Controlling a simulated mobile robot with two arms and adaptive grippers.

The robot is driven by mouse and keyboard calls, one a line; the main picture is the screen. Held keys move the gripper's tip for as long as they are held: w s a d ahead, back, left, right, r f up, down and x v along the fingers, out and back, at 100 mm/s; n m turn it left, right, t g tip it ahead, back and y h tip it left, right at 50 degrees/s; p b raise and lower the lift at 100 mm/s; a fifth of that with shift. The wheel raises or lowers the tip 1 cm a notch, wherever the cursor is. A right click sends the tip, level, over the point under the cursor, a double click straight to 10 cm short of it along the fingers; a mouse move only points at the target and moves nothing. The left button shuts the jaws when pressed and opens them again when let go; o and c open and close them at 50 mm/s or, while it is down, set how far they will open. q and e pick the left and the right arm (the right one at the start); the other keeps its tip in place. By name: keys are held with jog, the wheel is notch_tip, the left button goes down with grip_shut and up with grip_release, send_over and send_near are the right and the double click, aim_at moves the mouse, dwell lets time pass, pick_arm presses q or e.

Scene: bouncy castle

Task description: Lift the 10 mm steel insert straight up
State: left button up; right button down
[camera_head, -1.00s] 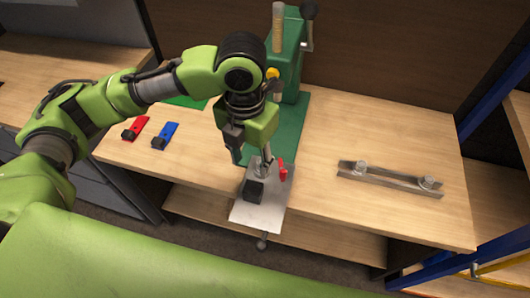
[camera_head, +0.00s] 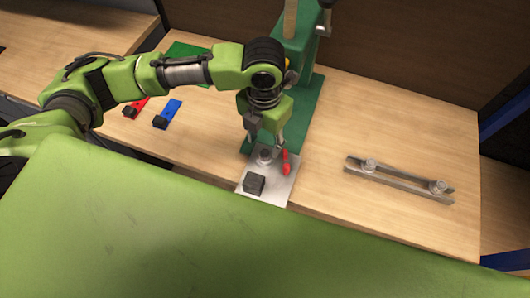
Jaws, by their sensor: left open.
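A small round steel piece (camera_head: 265,157), which looks like the insert, stands at the back of a grey metal plate (camera_head: 268,198). It is partly hidden by my fingers, and its size cannot be read. A black block (camera_head: 255,183) and a red clamp handle (camera_head: 286,163) are also on the plate. My left gripper (camera_head: 266,143) points down over the back of the plate, open, with its fingers on either side above the steel piece. Whether they touch it cannot be told. My right gripper is not in view.
A green press (camera_head: 300,50) stands right behind the plate. A blue tool (camera_head: 168,113) and a red tool (camera_head: 134,108) lie left. A metal rail (camera_head: 400,180) with round steel pieces lies right. The bench (camera_head: 340,130) between plate and rail is clear.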

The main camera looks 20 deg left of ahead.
aim_at(265, 152)
pick_arm(q)
jog(key=shift+w+f, duration=0.1)
jog(key=shift+f, duration=0.2)
notch_tip(265, 152, down, 4)
jog(key=shift+f+p, duration=0.1)
jog(key=shift+p, duration=0.75)
jog(key=shift+f, duration=0.5)
grip_shut()
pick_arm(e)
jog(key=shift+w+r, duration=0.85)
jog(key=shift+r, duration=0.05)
